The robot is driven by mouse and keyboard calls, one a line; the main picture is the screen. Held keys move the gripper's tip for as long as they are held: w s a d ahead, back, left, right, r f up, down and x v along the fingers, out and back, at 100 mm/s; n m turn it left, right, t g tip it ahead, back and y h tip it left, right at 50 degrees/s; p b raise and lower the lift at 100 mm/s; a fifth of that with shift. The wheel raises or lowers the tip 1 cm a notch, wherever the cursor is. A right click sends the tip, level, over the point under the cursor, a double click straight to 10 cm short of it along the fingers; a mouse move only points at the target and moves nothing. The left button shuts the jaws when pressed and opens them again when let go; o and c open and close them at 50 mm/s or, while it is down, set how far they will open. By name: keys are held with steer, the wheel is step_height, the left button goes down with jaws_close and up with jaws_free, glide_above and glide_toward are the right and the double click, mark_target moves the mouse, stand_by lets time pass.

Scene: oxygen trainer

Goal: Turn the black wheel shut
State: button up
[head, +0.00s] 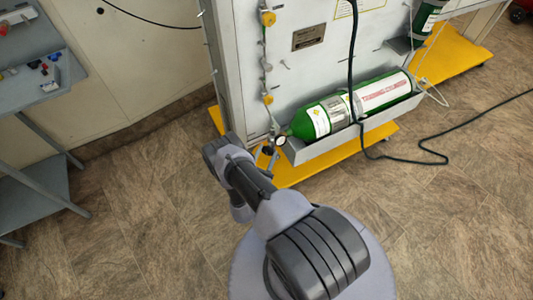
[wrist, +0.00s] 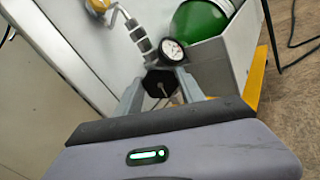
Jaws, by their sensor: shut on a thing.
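The black wheel (wrist: 160,83) is in the wrist view, just below a round white pressure gauge (wrist: 172,50). My gripper (wrist: 160,90) has one finger on each side of the wheel and is shut on it. In the head view the gauge (head: 281,140) shows at the left end of the green cylinder (head: 350,108), near the end of my arm. The wheel and my fingertips are hard to make out there, as my arm covers much of that spot. The green cylinder (wrist: 202,28) also shows at the upper right of the wrist view.
The cylinder lies in a grey tray (head: 345,145) on a white panel stand with a yellow base (head: 290,172). A black cable (head: 400,158) hangs down the panel and runs over the floor. A grey shelf unit (head: 35,110) stands at left. The floor between is clear.

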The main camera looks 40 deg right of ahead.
steer(key=m+p, duration=0.1)
steer(key=m, duration=0.3)
steer(key=shift+s+m, duration=0.1)
steer(key=shift+m, duration=0.2)
steer(key=m+p, duration=0.1)
steer(key=m, duration=0.3)
steer(key=shift+p, duration=0.35)
steer(key=m+p, duration=0.1)
steer(key=m, duration=0.7)
steer(key=shift+f+m+p, duration=0.15)
steer(key=shift+m+p, duration=0.15)
steer(key=shift+p, duration=0.1)
steer(key=m, duration=0.4)
steer(key=shift+m, duration=0.3)
steer(key=m, duration=0.4)
steer(key=shift+m, duration=0.3)
steer(key=m, duration=0.4)
steer(key=shift+m, duration=2.4)
